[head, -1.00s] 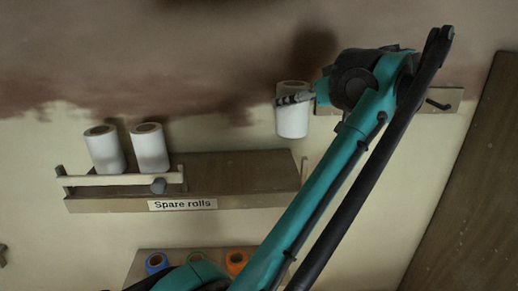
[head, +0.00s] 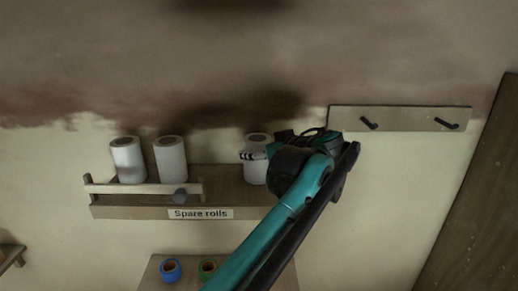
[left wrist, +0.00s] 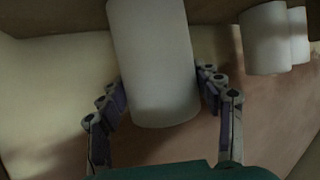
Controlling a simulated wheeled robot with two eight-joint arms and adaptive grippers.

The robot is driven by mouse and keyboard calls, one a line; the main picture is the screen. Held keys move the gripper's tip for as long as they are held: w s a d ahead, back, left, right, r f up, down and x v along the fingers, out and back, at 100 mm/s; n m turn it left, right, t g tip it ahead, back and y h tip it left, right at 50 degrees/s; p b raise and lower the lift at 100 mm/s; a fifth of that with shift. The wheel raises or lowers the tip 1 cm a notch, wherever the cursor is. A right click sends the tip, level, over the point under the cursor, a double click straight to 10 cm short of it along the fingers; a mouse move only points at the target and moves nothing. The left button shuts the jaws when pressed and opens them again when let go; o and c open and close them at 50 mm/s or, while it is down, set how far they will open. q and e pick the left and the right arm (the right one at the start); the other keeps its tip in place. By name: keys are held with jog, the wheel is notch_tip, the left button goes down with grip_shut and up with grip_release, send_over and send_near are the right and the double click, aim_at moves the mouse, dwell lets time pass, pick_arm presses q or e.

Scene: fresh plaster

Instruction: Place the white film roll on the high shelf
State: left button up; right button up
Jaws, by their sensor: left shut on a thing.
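The white film roll (head: 256,174) is upright in my left gripper (head: 254,156), at the right part of the high shelf (head: 229,192) labelled "Spare rolls". The roll's lower end shows against the shelf board; I cannot tell whether it touches it. In the left wrist view the roll (left wrist: 152,62) sits between the two fingers of the left gripper (left wrist: 162,92), which are shut on it. My left arm hides the shelf's right end. My right gripper is not in view.
Two other white rolls, one (head: 127,160) and another (head: 171,158), stand at the shelf's left behind a low rail (head: 140,188). Bare board lies between them and the held roll. A hook board (head: 400,118) is right.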

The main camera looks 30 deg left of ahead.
pick_arm(q)
jog(key=shift+w+f, duration=0.2)
jog(key=shift+w, duration=0.1)
jog(key=o, duration=1.6)
jog(key=shift+s, duration=0.1)
jog(key=shift+c, duration=0.2)
jog(key=shift+s, duration=0.1)
jog(key=shift+d, duration=0.1)
jog(key=shift+d+r+b, duration=0.15)
jog(key=shift+d+b, duration=0.15)
jog(key=shift+d, duration=0.05)
jog(key=b+v, duration=0.3)
jog(key=v, duration=0.8)
jog(key=shift+r, duration=0.2)
jog(key=shift+s, duration=0.1)
